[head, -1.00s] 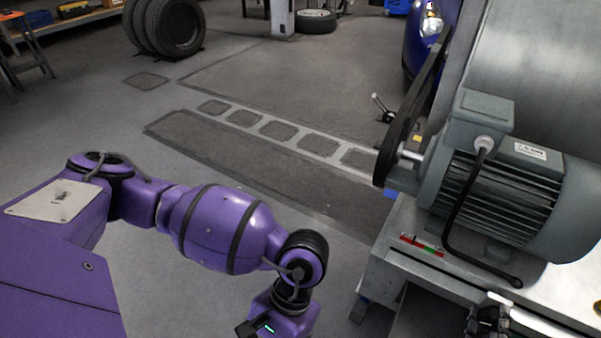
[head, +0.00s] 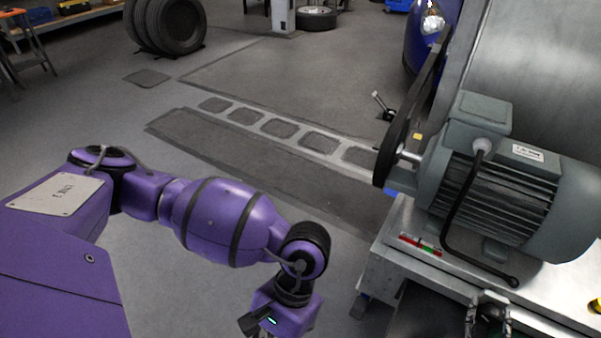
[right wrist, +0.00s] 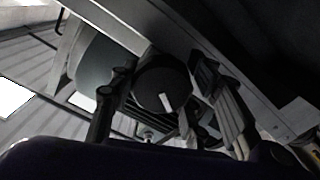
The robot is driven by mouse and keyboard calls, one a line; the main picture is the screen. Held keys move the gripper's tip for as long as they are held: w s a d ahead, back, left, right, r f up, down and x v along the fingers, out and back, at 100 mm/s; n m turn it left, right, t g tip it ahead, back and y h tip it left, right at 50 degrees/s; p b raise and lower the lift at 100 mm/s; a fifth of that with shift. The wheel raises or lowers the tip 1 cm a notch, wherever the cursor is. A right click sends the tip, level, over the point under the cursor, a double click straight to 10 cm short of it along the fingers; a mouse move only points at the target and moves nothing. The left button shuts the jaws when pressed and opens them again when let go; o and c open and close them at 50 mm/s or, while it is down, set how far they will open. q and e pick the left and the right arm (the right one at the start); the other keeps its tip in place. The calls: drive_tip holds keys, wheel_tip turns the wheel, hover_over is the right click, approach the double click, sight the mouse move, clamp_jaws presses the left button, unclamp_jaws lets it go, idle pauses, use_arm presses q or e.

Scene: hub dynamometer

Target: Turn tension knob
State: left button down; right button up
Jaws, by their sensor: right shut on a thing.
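The tension knob (right wrist: 163,84) is a round dark knob with a white pointer mark, seen face-on in the right wrist view. My right gripper (right wrist: 168,110) has one finger on each side of it and is shut on the knob. In the head view only a dark part of my right gripper (head: 489,314) shows at the bottom right edge, by the bench front; the knob cannot be made out there. My left arm hangs over the floor at the left, with its wrist at the bottom edge; its fingertips are cut off.
A grey motor (head: 500,190) with a black cable stands on the metal bench (head: 395,235). A black belt (head: 408,125) runs up from its shaft. A red-green strip (head: 421,245) lies on the bench front. Open floor lies left, with tyres (head: 166,25) behind.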

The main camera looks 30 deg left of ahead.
sight(497, 313)
use_arm(q)
drive_tip(key=shift+w+r, duration=0.1)
drive_tip(key=shift+r, duration=0.05)
use_arm(e)
drive_tip(key=m, duration=0.5)
drive_tip(key=shift+d+m, duration=0.2)
drive_tip(key=shift+m, duration=0.1)
use_arm(q)
drive_tip(key=shift+f, duration=0.25)
use_arm(e)
drive_tip(key=m, duration=0.5)
drive_tip(key=shift+f, duration=0.1)
drive_tip(key=shift+m, duration=0.3)
use_arm(q)
drive_tip(key=shift+d, duration=0.1)
use_arm(e)
drive_tip(key=o, duration=1.1)
drive_tip(key=shift+a, duration=0.1)
drive_tip(key=shift+r, duration=0.2)
wheel_tip(497, 313, up, 10)
drive_tip(key=shift+f, duration=0.25)
